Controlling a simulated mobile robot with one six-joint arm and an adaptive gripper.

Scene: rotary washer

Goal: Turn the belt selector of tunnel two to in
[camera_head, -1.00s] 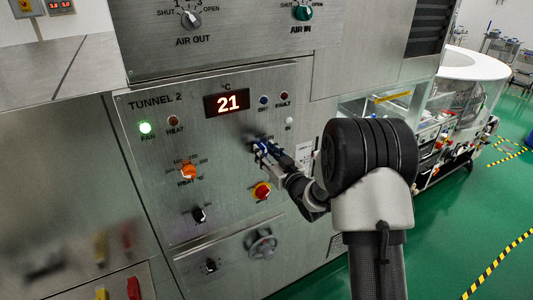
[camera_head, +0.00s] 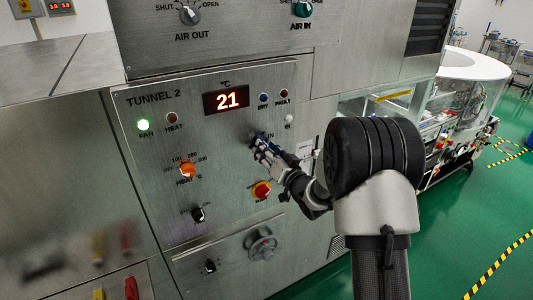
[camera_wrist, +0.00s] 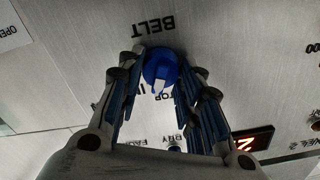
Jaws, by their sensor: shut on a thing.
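The belt selector (camera_wrist: 160,68) is a round blue knob with a white pointer, beside the word BELT on the steel panel. In the wrist view its pointer points down toward the partly covered STOP and IN markings; I cannot tell exactly which it meets. My gripper (camera_wrist: 160,60) is shut on the knob, one blue-padded finger on each side. In the head view my gripper (camera_head: 262,148) reaches the TUNNEL 2 panel (camera_head: 230,140) from the right and hides most of the selector.
An orange heat knob (camera_head: 187,169), a black knob (camera_head: 198,214) and a red-and-yellow switch (camera_head: 261,189) sit near my gripper.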

